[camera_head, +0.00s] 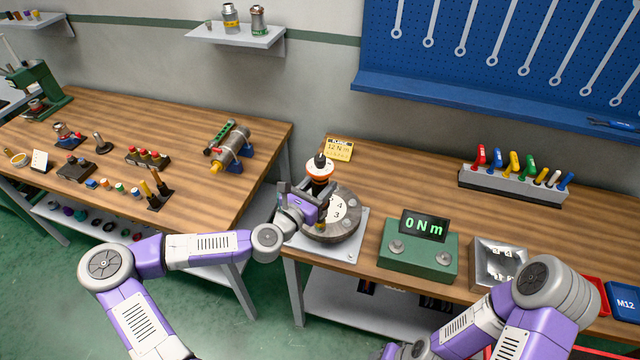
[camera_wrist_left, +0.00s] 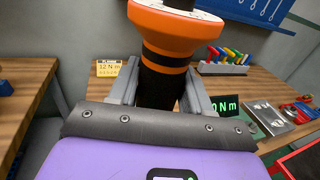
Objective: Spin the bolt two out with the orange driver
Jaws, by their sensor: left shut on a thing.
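My left gripper (camera_head: 309,204) is shut on the orange driver (camera_head: 320,168), a black and orange tool held upright. The driver stands over the round grey flange (camera_head: 345,226), on the left part of its disc. The flange has a white centre with numbers; 4 and 3 can be read. It sits on a pale square plate. The left wrist view shows the orange driver (camera_wrist_left: 174,30) close up, its black grip between the two fingers. The bolt two and the driver's tip are hidden behind the gripper. My right arm shows at the lower right, but its gripper is not in view.
A green box with a display (camera_head: 424,225) reading 0 Nm stands right of the flange. A yellow 12 Nm card (camera_head: 338,149) is behind it. A metal tray (camera_head: 498,262) and a rack of coloured-handle tools (camera_head: 512,187) are further right. A gap separates the two benches.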

